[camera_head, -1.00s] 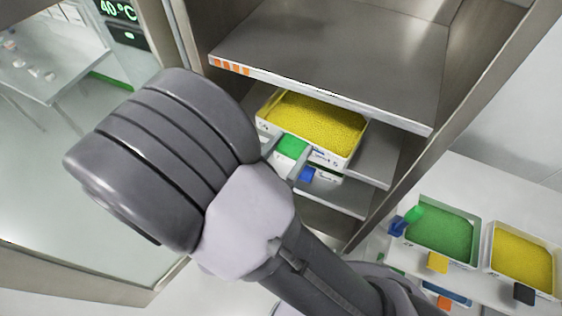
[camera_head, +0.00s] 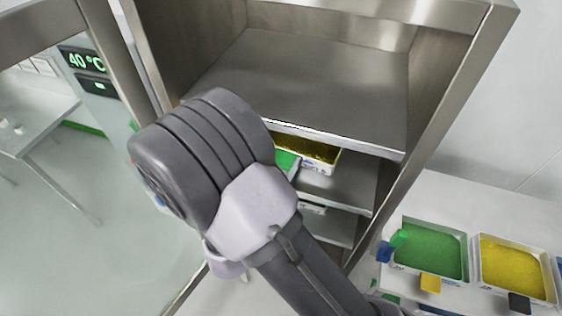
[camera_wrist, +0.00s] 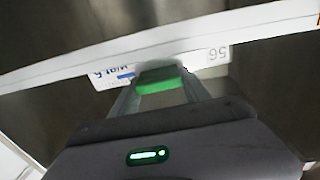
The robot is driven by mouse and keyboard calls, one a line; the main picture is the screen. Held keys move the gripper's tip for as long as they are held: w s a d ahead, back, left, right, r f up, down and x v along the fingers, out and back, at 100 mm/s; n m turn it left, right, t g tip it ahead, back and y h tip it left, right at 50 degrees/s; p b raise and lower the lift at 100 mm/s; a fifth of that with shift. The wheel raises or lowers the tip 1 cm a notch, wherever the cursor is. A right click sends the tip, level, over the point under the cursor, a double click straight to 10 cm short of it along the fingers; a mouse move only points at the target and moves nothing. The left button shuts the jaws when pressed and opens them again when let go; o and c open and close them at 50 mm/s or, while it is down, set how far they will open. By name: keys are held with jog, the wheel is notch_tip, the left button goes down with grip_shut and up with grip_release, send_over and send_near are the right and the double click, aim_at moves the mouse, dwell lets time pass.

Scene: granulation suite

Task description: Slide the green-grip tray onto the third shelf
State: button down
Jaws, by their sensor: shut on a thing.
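The green-grip tray (camera_head: 322,164) is white with yellow granules in it. It sits inside the cabinet, under the large upper shelf (camera_head: 300,85), which hides its rear. Its green grip (camera_head: 286,160) faces out toward me. In the wrist view my gripper (camera_wrist: 160,86) is shut on the green grip, and the tray's labelled front (camera_wrist: 215,62) shows partly behind a pale shelf edge (camera_wrist: 200,43).
Another labelled tray front (camera_head: 312,207) shows below that shelf. The cabinet's right post (camera_head: 440,130) stands close by. On the right, a white bench holds a green-filled tray (camera_head: 430,250) and a yellow-filled tray (camera_head: 515,268). A glass panel is on the left.

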jog(key=shift+c, duration=2.2)
grip_release()
jog(key=v, duration=1.7)
jog(key=shift+s, duration=0.2)
jog(key=shift+a, duration=0.1)
